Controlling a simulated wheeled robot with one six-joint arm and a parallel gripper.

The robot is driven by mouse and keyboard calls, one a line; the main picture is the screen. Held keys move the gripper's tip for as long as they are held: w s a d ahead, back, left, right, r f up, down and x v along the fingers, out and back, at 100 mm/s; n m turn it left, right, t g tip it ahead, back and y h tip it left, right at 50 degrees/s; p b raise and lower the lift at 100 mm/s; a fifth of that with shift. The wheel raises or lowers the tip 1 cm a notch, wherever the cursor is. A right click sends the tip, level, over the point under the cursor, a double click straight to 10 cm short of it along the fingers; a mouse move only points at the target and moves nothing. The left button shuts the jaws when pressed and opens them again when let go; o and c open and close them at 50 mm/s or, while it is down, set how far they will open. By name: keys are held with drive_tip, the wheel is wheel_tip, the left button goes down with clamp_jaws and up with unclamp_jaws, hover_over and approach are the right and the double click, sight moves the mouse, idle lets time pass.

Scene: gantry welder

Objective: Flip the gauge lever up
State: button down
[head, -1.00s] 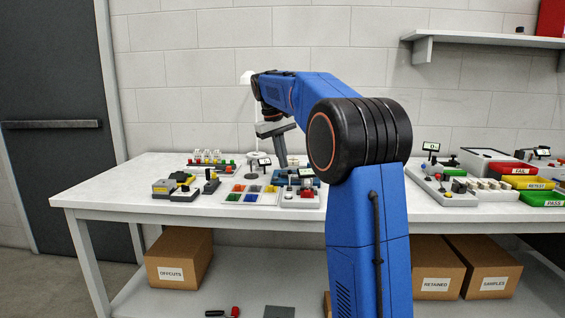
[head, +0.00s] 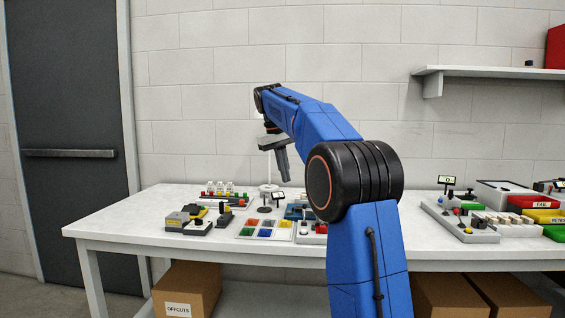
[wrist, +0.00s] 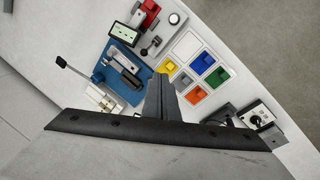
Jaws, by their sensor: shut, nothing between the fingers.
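My gripper (head: 286,178) is shut and empty, above the bench, with its fingers pointing down. In the wrist view its fingers (wrist: 160,98) lie between a blue-based fixture (wrist: 118,88) and a tray of coloured squares. The fixture carries a grey and black clamp-like part. A thin lever with a dark end (wrist: 62,62) sticks out from its left side. I cannot tell for certain which part is the gauge lever. In the head view my arm partly hides the fixture (head: 297,211).
The tray of coloured squares (head: 265,238) lies at the bench's front. The bench's left end (head: 110,218) is clear.

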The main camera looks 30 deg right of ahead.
drive_tip(key=shift+w+d+r, duration=0.1)
drive_tip(key=shift+w+r, duration=0.2)
drive_tip(key=shift+r, duration=0.35)
drive_tip(key=shift+w+a+r, duration=0.1)
drive_tip(key=shift+w+r, duration=0.15)
drive_tip(key=shift+r, duration=0.45)
drive_tip(key=shift+w+d+r, duration=0.1)
drive_tip(key=shift+w+r, duration=0.2)
drive_tip(key=shift+r, duration=0.35)
drive_tip(key=s+a+f+t, duration=0.1)
drive_tip(key=s+a+f, duration=0.25)
drive_tip(key=s, duration=0.35)
drive_tip(key=s+a+f+t+y, duration=0.1)
drive_tip(key=s+a+f, duration=0.1)
drive_tip(key=s+a, duration=0.35)
drive_tip(key=s+a+f, duration=0.2)
drive_tip(key=s+f, duration=0.1)
drive_tip(key=s, duration=0.6)
drive_tip(key=s+a+f+t, duration=0.1)
drive_tip(key=s+a+f, duration=0.2)
drive_tip(key=s+f, duration=0.8)
drive_tip(key=s+a+f+t+y, duration=0.1)
drive_tip(key=s+a+f, duration=0.2)
drive_tip(key=s+f, duration=0.8)
wheel_tip(320, 180, down, 2)
drive_tip(key=shift+s+f+n+t+y, duration=0.2)
drive_tip(key=shift+s+n+t+y, duration=0.1)
